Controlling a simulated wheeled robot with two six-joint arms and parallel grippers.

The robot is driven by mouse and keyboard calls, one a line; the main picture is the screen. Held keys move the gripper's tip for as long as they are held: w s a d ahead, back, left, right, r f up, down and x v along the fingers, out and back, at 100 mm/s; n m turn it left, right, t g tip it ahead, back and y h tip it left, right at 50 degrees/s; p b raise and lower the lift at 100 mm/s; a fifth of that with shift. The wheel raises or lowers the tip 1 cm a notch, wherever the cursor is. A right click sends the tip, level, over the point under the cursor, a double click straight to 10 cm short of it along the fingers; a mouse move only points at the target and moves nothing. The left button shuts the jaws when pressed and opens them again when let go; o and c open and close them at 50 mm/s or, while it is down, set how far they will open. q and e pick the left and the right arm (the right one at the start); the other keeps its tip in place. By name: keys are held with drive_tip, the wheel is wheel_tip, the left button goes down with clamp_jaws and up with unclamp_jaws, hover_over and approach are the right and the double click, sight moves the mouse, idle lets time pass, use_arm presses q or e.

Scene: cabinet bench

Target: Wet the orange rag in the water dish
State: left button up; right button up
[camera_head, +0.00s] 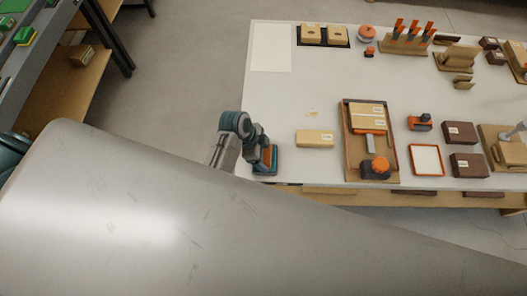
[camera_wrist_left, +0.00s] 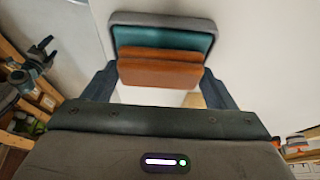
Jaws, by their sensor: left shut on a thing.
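My left gripper (camera_head: 262,160) is at the table's near-left part, pointing down at the water dish (camera_head: 274,170). In the left wrist view, its fingers (camera_wrist_left: 160,78) are shut on the folded orange rag (camera_wrist_left: 160,75), one finger at each side. The rag also shows in the head view (camera_head: 265,160). The grey-rimmed dish with teal water (camera_wrist_left: 163,36) lies right beyond the rag. The rag overlaps the dish's near part and hides it. I cannot tell whether the rag touches the water. My right gripper is not in view.
A light wooden block (camera_head: 315,139) lies right of the dish. A wooden tray (camera_head: 345,155) with a box and an orange-topped tool is further right. The table's front edge is close to the dish. A white sheet (camera_head: 271,47) lies at the back left. The table between is mostly clear.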

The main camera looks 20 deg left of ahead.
sight(269, 155)
use_arm(q)
drive_tip(key=shift+f+p, duration=0.1)
drive_tip(key=shift+p, duration=0.25)
idle(1.1)
drive_tip(key=shift+r, duration=0.2)
wheel_tip(269, 155, up, 2)
drive_tip(key=p, duration=0.2)
drive_tip(key=shift+r+p, duration=0.1)
drive_tip(key=shift+p, duration=0.25)
drive_tip(key=shift+r, duration=2.25)
